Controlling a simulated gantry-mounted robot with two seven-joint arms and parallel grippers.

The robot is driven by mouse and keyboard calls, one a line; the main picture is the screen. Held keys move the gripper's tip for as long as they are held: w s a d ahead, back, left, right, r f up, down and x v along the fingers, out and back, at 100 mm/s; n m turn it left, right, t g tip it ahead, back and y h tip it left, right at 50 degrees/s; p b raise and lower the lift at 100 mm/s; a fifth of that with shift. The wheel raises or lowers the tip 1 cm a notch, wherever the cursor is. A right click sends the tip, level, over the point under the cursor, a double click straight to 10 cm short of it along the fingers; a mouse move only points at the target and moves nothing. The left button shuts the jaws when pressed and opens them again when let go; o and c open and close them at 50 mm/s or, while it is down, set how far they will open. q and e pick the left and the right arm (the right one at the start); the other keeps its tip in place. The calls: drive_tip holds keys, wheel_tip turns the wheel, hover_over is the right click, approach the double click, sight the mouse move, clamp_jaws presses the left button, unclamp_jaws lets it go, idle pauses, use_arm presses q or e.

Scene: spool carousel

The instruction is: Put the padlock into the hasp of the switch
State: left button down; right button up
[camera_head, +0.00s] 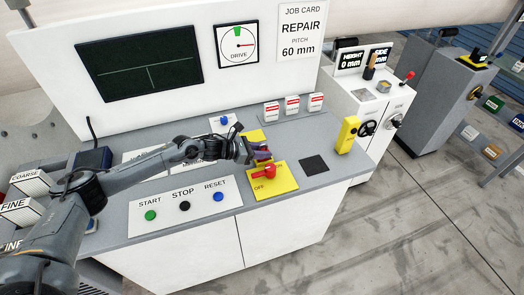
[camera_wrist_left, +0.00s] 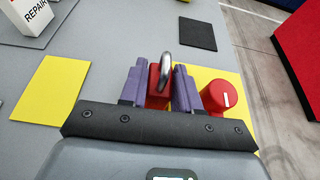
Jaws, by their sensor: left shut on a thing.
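My left gripper (camera_head: 260,156) is above the far part of the yellow switch plate (camera_head: 283,182), marked OFF, on the console. In the left wrist view its two purple fingers (camera_wrist_left: 160,88) are shut on a red padlock (camera_wrist_left: 154,86), held with its grey metal shackle up. The red switch knob (camera_head: 265,172) is just in front of the gripper in the head view. In the left wrist view the knob (camera_wrist_left: 220,93) is right of the fingers, with a white mark. The hasp cannot be made out; the gripper and padlock cover part of the plate. My right gripper is not in view.
A yellow square (camera_wrist_left: 50,88) lies left of the fingers in the left wrist view. A dark square (camera_head: 314,165) lies right of the switch plate. The START/STOP/RESET button panel (camera_head: 172,216) is to the left. Several REPAIR-type white blocks (camera_head: 292,104) and a yellow upright box (camera_head: 347,134) stand nearby.

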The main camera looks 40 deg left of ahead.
use_arm(q)
drive_tip(key=shift+f, duration=0.15)
drive_tip(key=shift+f+b, duration=0.1)
drive_tip(key=shift+b, duration=0.2)
drive_tip(key=c, duration=0.8)
unclamp_jaws()
drive_tip(key=shift+r+p, duration=0.3)
drive_tip(key=shift+p, duration=0.1)
drive_tip(key=shift+s+a, duration=0.2)
drive_tip(key=v, duration=1)
drive_tip(key=shift+s, duration=0.1)
drive_tip(key=shift+s+a+r, duration=0.25)
drive_tip(key=shift+s+r, duration=0.1)
drive_tip(key=shift+s, duration=0.1)
